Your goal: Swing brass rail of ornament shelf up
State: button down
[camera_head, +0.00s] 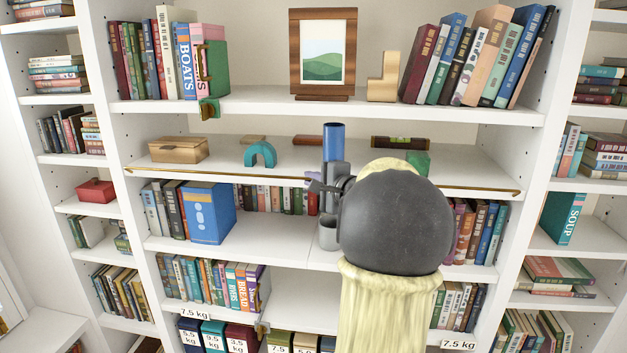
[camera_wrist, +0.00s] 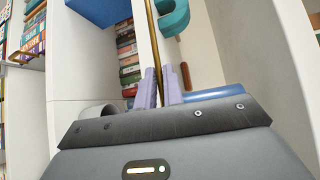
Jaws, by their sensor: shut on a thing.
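The brass rail (camera_head: 230,175) is a thin bar running across the front edge of the ornament shelf (camera_head: 215,167), from the left upright to the right one. It slopes slightly down to the right in the head view. My gripper (camera_head: 313,181) is at the middle of the rail, with its pale purple fingers partly hidden by my arm. In the wrist view, the rail (camera_wrist: 154,45) runs down between the two fingers of my gripper (camera_wrist: 163,88), which is shut on it. My arm hides part of the rail right of the gripper.
On the ornament shelf stand a wooden box (camera_head: 178,149), a teal arch (camera_head: 260,154), a blue cylinder (camera_head: 333,143) close to my gripper, and a green block (camera_head: 418,163). A grey cup (camera_head: 328,234) and a blue box (camera_head: 207,211) stand on the shelf below.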

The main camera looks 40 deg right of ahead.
jog(key=shift+w+d+r+m+g+y+p, duration=0.25)
jog(key=shift+r+m+g+p, duration=0.25)
jog(key=shift+p, duration=0.55)
jog(key=shift+w+d+r+m+g+y+p, duration=0.1)
jog(key=shift+r+m+g+y+p, duration=0.15)
jog(key=shift+r+m+g+p, duration=0.55)
jog(key=shift+w+d+f+m+g+y+p, duration=0.1)
jog(key=shift+w+d+m+g+y+p, duration=0.25)
jog(key=shift+g, duration=0.25)
jog(key=shift+w+d+f+m+g+y+p, duration=0.1)
jog(key=shift+w+d+m+g+y+p, duration=0.15)
jog(key=shift+m+g+y+p, duration=0.3)
jog(key=c, duration=1.6)
grip_release()
jog(key=shift+o, duration=0.4)
jog(key=shift+s, duration=0.15)
jog(key=shift+f, duration=0.1)
